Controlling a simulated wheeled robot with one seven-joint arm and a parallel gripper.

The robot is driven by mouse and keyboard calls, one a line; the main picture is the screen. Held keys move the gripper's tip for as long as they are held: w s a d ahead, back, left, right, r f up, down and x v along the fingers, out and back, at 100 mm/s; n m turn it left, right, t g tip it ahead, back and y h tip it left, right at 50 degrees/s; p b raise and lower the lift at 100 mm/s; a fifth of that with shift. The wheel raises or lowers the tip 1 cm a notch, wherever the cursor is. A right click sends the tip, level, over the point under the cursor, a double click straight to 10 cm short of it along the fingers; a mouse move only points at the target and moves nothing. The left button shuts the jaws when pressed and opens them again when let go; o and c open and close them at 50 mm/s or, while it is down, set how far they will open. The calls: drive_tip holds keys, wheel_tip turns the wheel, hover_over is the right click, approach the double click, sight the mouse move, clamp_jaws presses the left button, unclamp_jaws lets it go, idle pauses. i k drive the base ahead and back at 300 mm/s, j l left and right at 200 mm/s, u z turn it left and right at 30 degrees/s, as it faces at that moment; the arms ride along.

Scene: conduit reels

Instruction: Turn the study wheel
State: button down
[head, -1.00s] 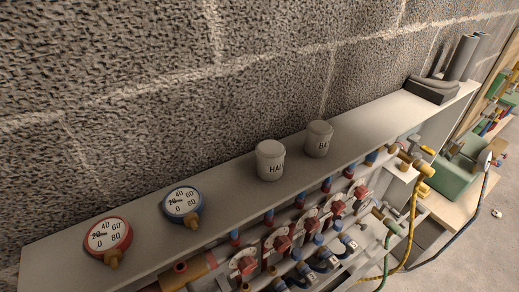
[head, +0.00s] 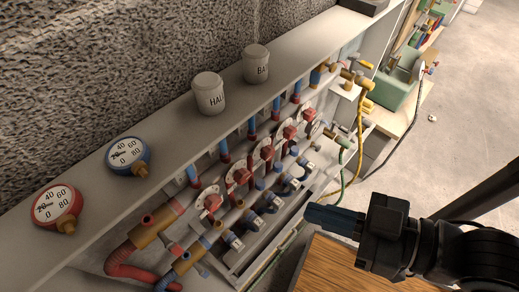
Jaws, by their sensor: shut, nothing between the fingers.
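Several red valve wheels with pale discs sit in a slanting row on the pipe manifold inside the white cabinet: a near one (head: 208,202), others further along (head: 238,178) (head: 263,153), and the far ones (head: 289,132) (head: 309,115). No readable label shows which is the study wheel. My gripper (head: 309,214) comes in from the lower right, its dark blue fingers pointing left. It is shut and empty, and appears to the right of the manifold, apart from the wheels.
A red gauge (head: 57,208), a blue gauge (head: 128,156) and two white pots (head: 209,94) (head: 256,64), marked "HAL" and "BA", line the ledge. Yellow (head: 358,125) and green (head: 340,165) hoses hang at the manifold's far end. A wooden top (head: 345,268) lies below my gripper.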

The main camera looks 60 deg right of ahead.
sight(267, 152)
drive_tip(key=k+l, duration=0.55)
drive_tip(key=k, duration=0.25)
drive_tip(key=k+l, duration=0.3)
drive_tip(key=k+u, duration=0.05)
drive_tip(key=k, duration=0.05)
